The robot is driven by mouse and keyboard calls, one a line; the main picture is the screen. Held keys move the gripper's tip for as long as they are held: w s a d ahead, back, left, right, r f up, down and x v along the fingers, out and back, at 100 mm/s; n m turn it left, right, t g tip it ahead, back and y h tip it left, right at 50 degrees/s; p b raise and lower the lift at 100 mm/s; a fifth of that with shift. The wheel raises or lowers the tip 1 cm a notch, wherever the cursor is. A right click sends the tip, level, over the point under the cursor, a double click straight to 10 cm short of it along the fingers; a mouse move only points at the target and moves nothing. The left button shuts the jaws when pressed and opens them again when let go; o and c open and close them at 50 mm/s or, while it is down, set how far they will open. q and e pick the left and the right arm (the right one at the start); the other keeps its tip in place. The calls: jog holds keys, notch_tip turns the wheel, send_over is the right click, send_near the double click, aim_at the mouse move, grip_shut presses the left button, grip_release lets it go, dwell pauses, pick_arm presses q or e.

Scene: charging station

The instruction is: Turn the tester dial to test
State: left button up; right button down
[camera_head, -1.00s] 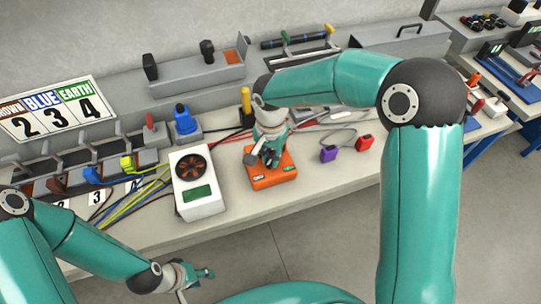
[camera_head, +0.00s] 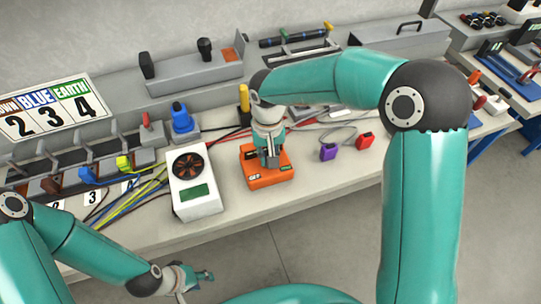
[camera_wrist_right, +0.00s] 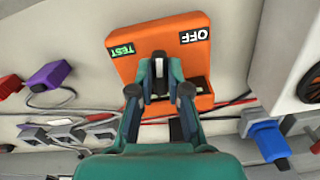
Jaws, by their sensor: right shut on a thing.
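The orange tester (camera_head: 250,171) sits on the bench; it also shows in the right wrist view (camera_wrist_right: 185,30). Its green TEST label (camera_wrist_right: 122,50) and black OFF label (camera_wrist_right: 195,37) are at the two corners of one edge. My right gripper (camera_head: 270,160) reaches down onto the tester top. In the right wrist view, my right gripper (camera_wrist_right: 159,75) is shut on the dark dial (camera_wrist_right: 159,72), whose light mark faces the edge between the two labels. My left gripper (camera_head: 195,278) is low in front of the bench, apart from everything, fingers seemingly spread.
A white box with a fan and green display (camera_head: 196,191) stands left of the tester. Purple (camera_head: 328,152) and red (camera_head: 364,140) connectors lie to its right. Coloured cables and a blue plug (camera_head: 182,118) are behind on the left. The bench's front strip is clear.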

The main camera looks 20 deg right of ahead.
jog(key=n, duration=0.5)
jog(key=shift+d+n, duration=0.15)
jog(key=shift+n, duration=0.15)
jog(key=n, duration=0.5)
jog(key=shift+w+d+n, duration=0.1)
jog(key=shift+w+n, duration=0.05)
jog(key=shift+n, duration=0.15)
jog(key=c, duration=1.1)
grip_release()
jog(key=shift+c, duration=0.2)
jog(key=shift+r, duration=0.1)
notch_tip(320, 180, up, 12)
jog(key=shift+f, duration=0.1)
